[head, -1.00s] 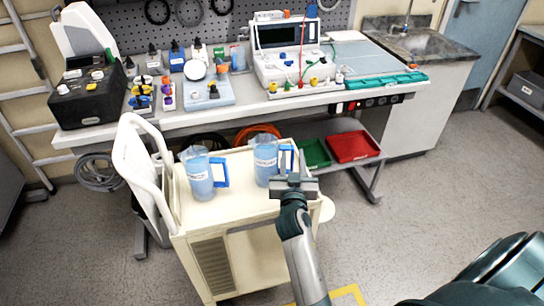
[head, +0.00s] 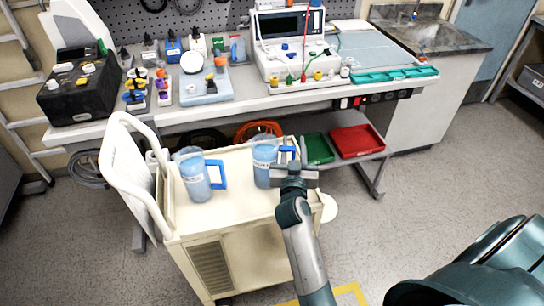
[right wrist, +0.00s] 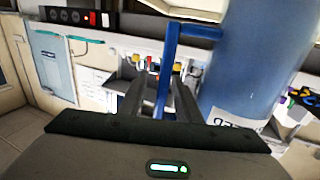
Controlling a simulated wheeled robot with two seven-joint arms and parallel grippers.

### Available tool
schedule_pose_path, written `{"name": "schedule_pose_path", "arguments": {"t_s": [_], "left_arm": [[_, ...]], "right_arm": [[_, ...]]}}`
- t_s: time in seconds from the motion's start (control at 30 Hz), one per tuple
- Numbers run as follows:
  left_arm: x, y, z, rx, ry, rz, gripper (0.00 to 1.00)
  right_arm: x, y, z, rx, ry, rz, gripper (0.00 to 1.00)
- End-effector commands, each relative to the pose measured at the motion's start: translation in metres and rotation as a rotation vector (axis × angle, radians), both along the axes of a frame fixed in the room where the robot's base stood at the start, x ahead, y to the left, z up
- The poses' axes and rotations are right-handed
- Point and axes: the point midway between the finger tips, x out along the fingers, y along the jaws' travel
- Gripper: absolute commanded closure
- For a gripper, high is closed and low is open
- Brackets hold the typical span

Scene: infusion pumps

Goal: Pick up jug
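Two clear jugs with blue liquid and blue handles stand upright on a cream cart (head: 240,208): a left jug (head: 195,180) and a right jug (head: 263,163). My right gripper (head: 293,163) is at the handle side of the right jug. In the right wrist view, my right gripper's two dark fingers (right wrist: 163,100) stand apart, one on each side of the jug's blue handle (right wrist: 170,60). A gap shows between the left finger and the handle. The jug's body (right wrist: 255,70) is just right of the fingers. My left gripper is not in view.
A workbench (head: 225,108) behind the cart holds a monitor device (head: 290,45), a black box (head: 78,95) and several small bottles. A green bin (head: 317,149) and a red bin (head: 356,141) sit on its lower shelf. The cart's raised white handle (head: 122,165) is at left.

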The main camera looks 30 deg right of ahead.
Motion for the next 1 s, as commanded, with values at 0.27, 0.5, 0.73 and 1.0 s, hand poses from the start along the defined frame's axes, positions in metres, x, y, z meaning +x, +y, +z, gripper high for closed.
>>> {"name": "schedule_pose_path", "arguments": {"t_s": [0.27, 0.5, 0.73, 1.0], "left_arm": [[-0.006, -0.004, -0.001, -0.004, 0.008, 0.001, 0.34], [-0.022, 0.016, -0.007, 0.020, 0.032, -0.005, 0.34], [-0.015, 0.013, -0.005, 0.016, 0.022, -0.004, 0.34], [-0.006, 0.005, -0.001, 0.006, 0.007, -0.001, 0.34]], "right_arm": [[-0.001, 0.000, 0.000, 0.001, -0.001, -0.001, 0.70], [-0.001, 0.000, 0.000, 0.001, 0.000, -0.001, 0.70], [-0.001, 0.000, 0.000, 0.001, 0.000, -0.001, 1.00], [-0.001, 0.000, 0.000, 0.001, -0.001, -0.001, 1.00]]}}
